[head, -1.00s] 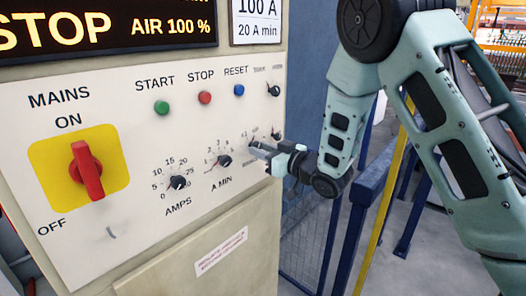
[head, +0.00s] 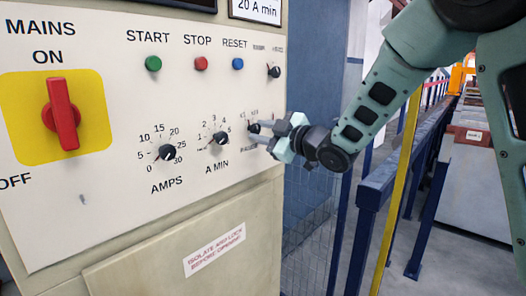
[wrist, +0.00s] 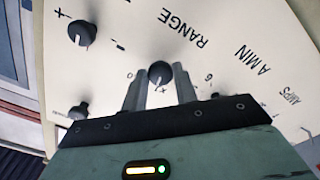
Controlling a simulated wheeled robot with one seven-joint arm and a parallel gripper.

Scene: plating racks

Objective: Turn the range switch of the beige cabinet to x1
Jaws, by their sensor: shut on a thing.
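The range switch is a small dark knob (head: 254,127) at the right end of the lower row on the beige cabinet (head: 130,225). My gripper (head: 263,132) reaches it from the right. In the wrist view the range switch (wrist: 160,74) sits between the two grey fingers of my gripper (wrist: 159,88), which are closed on its sides. The RANGE label (wrist: 183,27) is above it there, with the view turned. Small marks are printed around the knob, partly hidden by the fingers. I cannot tell surely which mark its pointer is at.
The A MIN knob (head: 219,138) and AMPS knob (head: 167,152) are to the left. START (head: 153,64), STOP (head: 201,63) and RESET (head: 238,64) buttons and another dark knob (head: 274,71) are above. The red mains switch (head: 62,114) is far left. Blue railing (head: 375,190) stands at the right.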

